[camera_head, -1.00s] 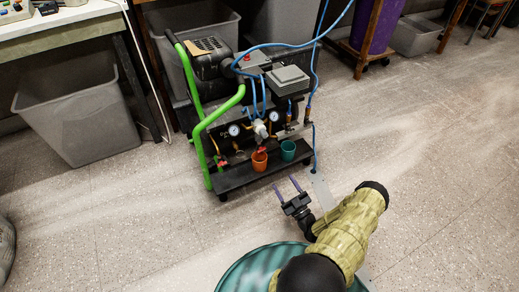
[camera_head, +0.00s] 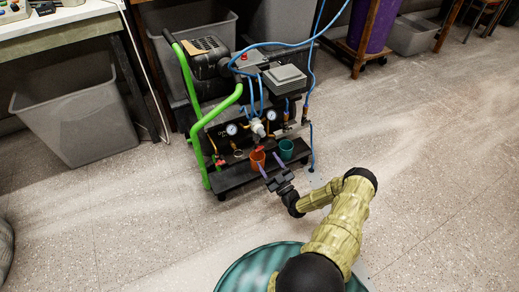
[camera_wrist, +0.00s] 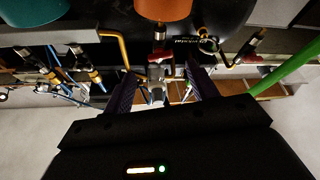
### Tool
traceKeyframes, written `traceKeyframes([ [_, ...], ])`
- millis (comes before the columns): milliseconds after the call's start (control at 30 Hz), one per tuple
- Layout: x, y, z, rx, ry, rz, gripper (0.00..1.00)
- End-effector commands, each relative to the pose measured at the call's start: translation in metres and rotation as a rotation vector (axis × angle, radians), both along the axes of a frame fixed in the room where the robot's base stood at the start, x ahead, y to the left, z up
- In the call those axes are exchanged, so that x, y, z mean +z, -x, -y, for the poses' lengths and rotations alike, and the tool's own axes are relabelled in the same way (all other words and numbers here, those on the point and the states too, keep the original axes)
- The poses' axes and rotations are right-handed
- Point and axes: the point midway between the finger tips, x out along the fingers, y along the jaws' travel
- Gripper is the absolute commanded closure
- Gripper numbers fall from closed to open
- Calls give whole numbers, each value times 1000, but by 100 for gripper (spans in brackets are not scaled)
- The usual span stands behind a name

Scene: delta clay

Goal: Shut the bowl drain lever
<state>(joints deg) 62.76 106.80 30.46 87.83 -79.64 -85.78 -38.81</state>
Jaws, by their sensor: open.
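A small red lever (camera_head: 259,148) sits under the pale filter bowl (camera_head: 257,127) on the compressor cart, just above an orange cup (camera_head: 257,160). In the wrist view the red lever (camera_wrist: 160,58) shows between my finger tips, at a metal fitting below the orange cup (camera_wrist: 163,8) in the picture. My gripper (camera_head: 270,164) is open, its two purple fingers pointing at the cart beside the orange cup. In the wrist view my gripper (camera_wrist: 161,72) has its fingers on either side of the lever, apart from it as far as I can tell. Contact is unclear.
A teal cup (camera_head: 286,149) stands right of the orange one on the cart's black shelf (camera_head: 232,180). Another red handle (camera_head: 221,162) is at the left. Gauges, brass pipes and blue hoses crowd around. A green handle frame (camera_head: 190,95) rises left. The floor in front is clear.

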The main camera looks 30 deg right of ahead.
Motion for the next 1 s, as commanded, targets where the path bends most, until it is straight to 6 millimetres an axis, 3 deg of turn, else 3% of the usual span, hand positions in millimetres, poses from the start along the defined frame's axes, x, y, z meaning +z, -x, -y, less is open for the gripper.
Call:
traceKeyframes([
  [200,14,-37,-7,2,1,1,42],
  [400,24,-61,-10,3,1,1,42],
  [767,27,-67,-12,4,-1,0,42],
  [1000,27,-66,-12,4,-1,0,87],
])
